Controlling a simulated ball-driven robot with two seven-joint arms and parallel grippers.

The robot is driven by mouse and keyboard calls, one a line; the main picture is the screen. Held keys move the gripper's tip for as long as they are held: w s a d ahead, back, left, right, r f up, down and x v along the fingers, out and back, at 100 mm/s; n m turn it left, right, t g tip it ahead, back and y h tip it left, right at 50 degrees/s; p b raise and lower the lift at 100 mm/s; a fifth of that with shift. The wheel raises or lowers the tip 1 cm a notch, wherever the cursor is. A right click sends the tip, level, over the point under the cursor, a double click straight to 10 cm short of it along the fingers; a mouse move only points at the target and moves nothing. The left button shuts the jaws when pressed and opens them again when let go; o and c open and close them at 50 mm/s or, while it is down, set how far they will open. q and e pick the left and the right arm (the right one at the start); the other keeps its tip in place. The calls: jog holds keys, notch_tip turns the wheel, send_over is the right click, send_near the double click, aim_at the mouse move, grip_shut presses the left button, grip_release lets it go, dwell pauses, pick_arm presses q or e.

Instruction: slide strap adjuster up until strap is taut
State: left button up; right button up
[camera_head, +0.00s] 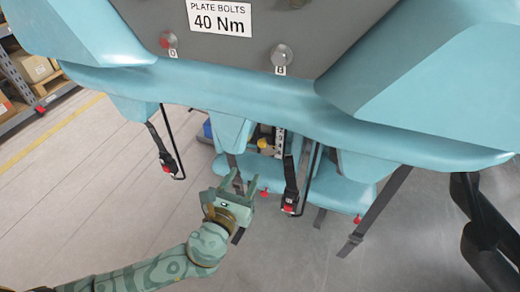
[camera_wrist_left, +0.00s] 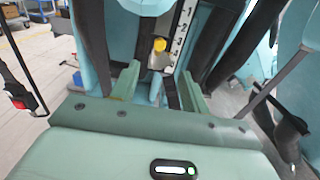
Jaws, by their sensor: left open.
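A yellow knob (camera_head: 262,143) sits on a pale rail among the teal seats. In the left wrist view the yellow knob (camera_wrist_left: 159,45) is on a metal slider against a rail (camera_wrist_left: 181,32) marked 1, 2, 3; this looks like the strap adjuster. Dark straps run beside it, and I cannot tell how taut they are. My left gripper (camera_head: 239,182) is open and empty, below the knob in the head view. In the left wrist view the knob shows beyond and between the fingers (camera_wrist_left: 160,84), apart from them. My right gripper is not in view.
Black straps with red-buttoned buckles hang at left (camera_head: 169,163) and right (camera_head: 290,196) of my gripper. A teal body (camera_head: 250,90) overhangs the top. Shelves with boxes (camera_head: 30,65) are at far left; floor is open at lower left.

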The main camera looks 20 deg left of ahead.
aim_at(261, 145)
pick_arm(q)
jog(key=w+b, duration=0.1)
jog(key=w, duration=0.5)
jog(key=w+b, duration=0.1)
jog(key=w, duration=0.5)
jog(key=shift+d, duration=0.2)
jog(key=shift+s, duration=0.1)
jog(key=shift+c, duration=0.4)
